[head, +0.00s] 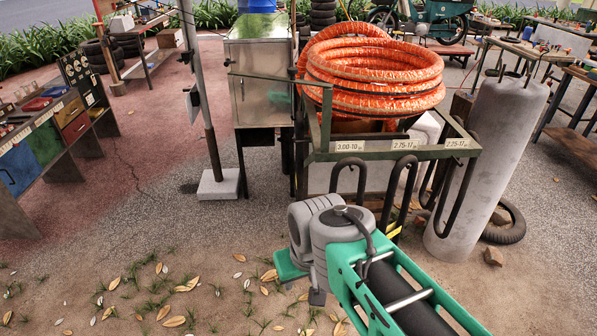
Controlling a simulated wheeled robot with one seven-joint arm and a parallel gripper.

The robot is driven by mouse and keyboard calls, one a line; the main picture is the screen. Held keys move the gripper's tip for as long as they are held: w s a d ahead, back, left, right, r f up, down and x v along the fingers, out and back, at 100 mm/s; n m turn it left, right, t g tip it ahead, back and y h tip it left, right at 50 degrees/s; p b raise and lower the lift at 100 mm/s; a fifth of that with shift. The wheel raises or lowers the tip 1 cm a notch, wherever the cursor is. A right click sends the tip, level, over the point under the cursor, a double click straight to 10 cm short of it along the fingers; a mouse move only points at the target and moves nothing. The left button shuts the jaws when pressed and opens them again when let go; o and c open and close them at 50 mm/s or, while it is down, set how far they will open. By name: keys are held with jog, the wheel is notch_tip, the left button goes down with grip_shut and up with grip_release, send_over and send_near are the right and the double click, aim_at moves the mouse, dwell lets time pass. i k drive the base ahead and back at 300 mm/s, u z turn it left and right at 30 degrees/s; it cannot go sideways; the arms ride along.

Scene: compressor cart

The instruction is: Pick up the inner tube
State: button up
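Several dark, narrow rubber loops that look like inner tubes hang on the front of the green metal cart (322,140), under white size labels. The left loop (349,162) hangs under "3.00-10", the middle loop (400,180) under the middle label, and the right loop (462,190) at the cart's right corner. My green and grey arm reaches in from the lower right, and its grey wrist hides the lower part of the left loop. My gripper (300,277) is at the arm's end, in front of and below the cart's rail. Its fingers do not show clearly, and I see nothing held.
A coiled orange hose (375,70) lies on top of the cart. A grey cylinder (490,160) stands close on the right, with a tyre (507,222) behind it. A post on a concrete block (218,185) stands left.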

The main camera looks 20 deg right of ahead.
aim_at(300, 121)
jog(key=u, duration=1.35)
jog(key=i, duration=2.5)
jog(key=z, duration=3.4)
jog(key=k, duration=0.4)
jog(key=u, duration=1.85)
jog(key=i, duration=0.95)
jog(key=u, duration=0.1)
